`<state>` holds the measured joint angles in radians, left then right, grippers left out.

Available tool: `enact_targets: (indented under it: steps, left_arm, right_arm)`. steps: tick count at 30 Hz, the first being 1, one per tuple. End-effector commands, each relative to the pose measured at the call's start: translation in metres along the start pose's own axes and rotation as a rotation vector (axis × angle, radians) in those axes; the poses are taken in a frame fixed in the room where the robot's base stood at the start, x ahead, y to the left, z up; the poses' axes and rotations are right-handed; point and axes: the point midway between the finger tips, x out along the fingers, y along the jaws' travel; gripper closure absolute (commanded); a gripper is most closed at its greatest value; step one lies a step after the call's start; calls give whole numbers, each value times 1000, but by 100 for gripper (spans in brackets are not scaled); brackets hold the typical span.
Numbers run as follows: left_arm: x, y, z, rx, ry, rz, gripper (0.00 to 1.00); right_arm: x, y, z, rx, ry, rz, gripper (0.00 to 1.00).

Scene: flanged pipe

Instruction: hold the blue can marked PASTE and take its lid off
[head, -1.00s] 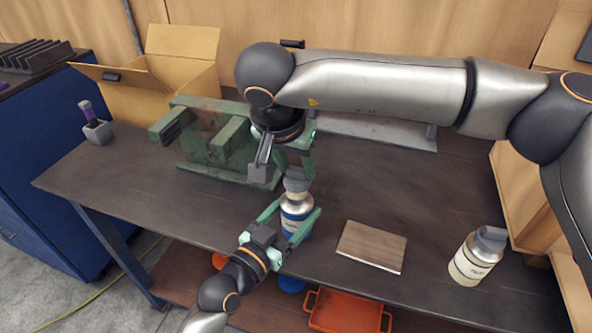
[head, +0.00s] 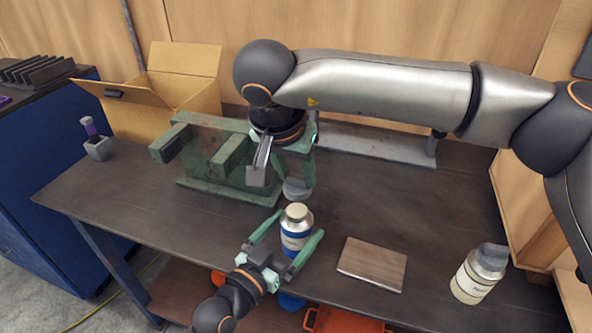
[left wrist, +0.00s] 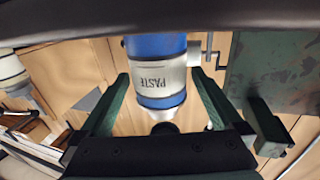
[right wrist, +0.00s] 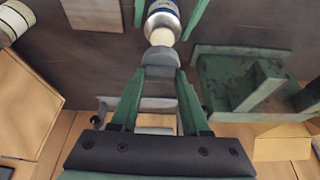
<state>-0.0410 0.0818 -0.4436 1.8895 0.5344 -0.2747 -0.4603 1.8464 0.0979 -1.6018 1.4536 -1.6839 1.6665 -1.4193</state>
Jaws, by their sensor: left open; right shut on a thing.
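The blue can marked PASTE (head: 294,238) stands upright near the table's front edge, its pale neck bare. It shows close up in the left wrist view (left wrist: 158,85), its label upside down, and in the right wrist view (right wrist: 163,14). My left gripper (head: 300,222) is open, with one finger on each side of the can. My right gripper (right wrist: 160,72) is shut on the grey lid (right wrist: 160,57), above and apart from the can's neck. The lid also shows in the head view (head: 296,190).
A green vise (head: 215,160) stands behind, left of my right gripper. A wooden board (head: 372,264) lies right of the can. Another can (head: 478,275) with a grey lid stands at the right. A cardboard box (head: 165,90) is at the back left.

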Motion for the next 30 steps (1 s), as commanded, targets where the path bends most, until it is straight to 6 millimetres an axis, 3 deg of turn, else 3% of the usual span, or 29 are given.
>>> enact_targets:
  steps: [9, 15, 21, 30]
  left_arm:
    - [-64, 0, 2, 2, -5, 1, 0]
    - [-97, 0, 1, 2, -3, 0, 0]
    - [-111, 0, 0, 1, -2, 1, 0]
    - [-112, 0, 0, 1, -2, 0, 0]
  right_arm:
    - [1, 0, 0, 0, 0, 0, 100]
    - [2, 0, 1, 0, 0, 0, 100]
    - [3, 0, 1, 0, 0, 0, 100]
    - [3, 1, 1, 0, 0, 0, 100]
